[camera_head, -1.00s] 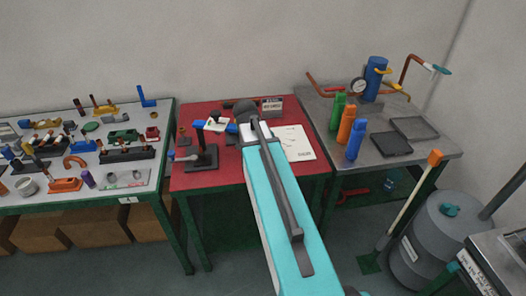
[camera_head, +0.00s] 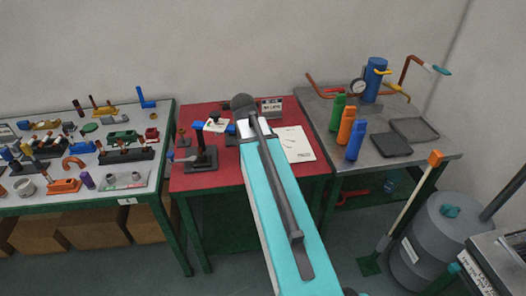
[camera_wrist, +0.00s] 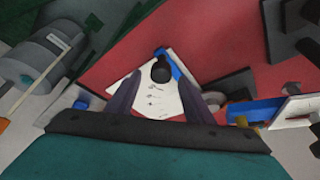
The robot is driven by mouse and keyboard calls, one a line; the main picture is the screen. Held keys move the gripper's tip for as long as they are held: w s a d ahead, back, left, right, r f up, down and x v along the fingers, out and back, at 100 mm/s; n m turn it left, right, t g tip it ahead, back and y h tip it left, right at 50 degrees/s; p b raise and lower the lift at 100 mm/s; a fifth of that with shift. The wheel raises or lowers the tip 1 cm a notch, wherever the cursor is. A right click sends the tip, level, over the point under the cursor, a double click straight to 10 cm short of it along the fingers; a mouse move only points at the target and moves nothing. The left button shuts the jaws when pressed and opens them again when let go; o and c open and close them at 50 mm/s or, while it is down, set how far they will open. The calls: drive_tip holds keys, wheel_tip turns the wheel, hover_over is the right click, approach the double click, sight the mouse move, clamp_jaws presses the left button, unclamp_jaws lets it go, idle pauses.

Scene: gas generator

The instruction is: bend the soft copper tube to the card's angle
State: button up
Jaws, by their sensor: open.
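My gripper (camera_wrist: 160,84) is open in the wrist view, its two dark fingers apart with nothing visibly held. Between and beyond the fingers is a white sheet with small drawings (camera_wrist: 152,103) on the red table. It also shows in the head view (camera_head: 296,144). A black round knob-like end (camera_wrist: 160,73) with a blue bar (camera_wrist: 182,74) beside it lies just beyond the fingertips. A dark stand with a blue top (camera_head: 202,148) and a small white card (camera_head: 216,126) are left of my arm. I cannot make out the soft copper tube; my arm hides part of the red table.
The left table (camera_head: 60,206) holds many small parts, including a copper elbow (camera_head: 73,162). The right metal bench (camera_head: 440,152) carries green, orange and blue bottles, a gauge and trays. A grey drum (camera_head: 432,245) stands at right. The red table's front edge (camera_head: 205,188) is clear.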

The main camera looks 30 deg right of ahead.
drive_tip(key=b+v, duration=0.1)
drive_tip(key=v, duration=1)
drive_tip(key=shift+b, duration=0.3)
idle(0.3)
drive_tip(key=shift+f, duration=0.1)
